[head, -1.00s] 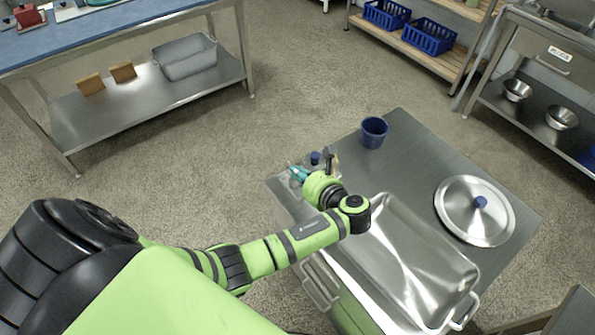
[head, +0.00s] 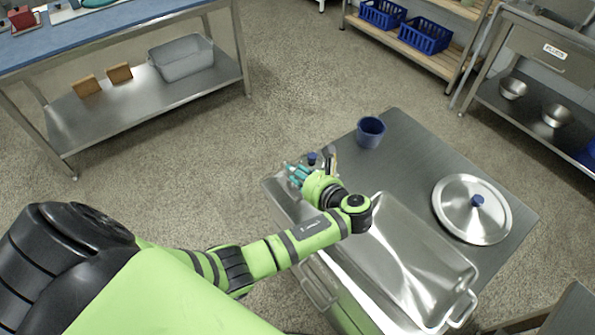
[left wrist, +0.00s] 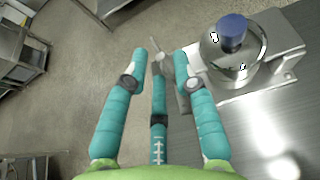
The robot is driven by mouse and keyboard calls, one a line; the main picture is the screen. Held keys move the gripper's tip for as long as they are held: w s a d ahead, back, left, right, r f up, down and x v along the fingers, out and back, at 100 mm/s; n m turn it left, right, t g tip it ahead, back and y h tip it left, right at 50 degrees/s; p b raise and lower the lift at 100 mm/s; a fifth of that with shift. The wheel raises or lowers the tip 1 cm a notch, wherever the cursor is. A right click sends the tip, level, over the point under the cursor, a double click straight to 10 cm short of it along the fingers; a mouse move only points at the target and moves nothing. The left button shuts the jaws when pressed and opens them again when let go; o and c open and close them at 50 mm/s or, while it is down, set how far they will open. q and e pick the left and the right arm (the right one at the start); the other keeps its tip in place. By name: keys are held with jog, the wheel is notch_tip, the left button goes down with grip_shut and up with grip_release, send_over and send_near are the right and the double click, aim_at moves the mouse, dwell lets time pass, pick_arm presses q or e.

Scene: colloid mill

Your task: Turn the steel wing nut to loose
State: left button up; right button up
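My left gripper (head: 294,173) is at the far left corner of the steel bench, beside a small machine with a blue knob (head: 312,158). In the left wrist view, its teal fingers (left wrist: 161,58) stand apart, with a gap between the outer two. The round steel housing (left wrist: 232,62) with the blue knob on top is just right of the fingertips. A small grey metal piece (left wrist: 158,58) shows at the fingertips, perhaps the steel wing nut. It is partly hidden, and I cannot tell if the fingers touch it. My right gripper is out of view.
On the bench are a blue cup (head: 370,132), a large steel tray (head: 410,250) and a round lid (head: 473,210) with a blue knob. A blue-topped table (head: 100,32) stands far left. Open floor lies between them.

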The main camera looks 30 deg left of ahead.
pick_arm(q)
jog(key=v, duration=1.1)
jog(key=shift+d+r, duration=0.2)
jog(key=shift+w, duration=0.1)
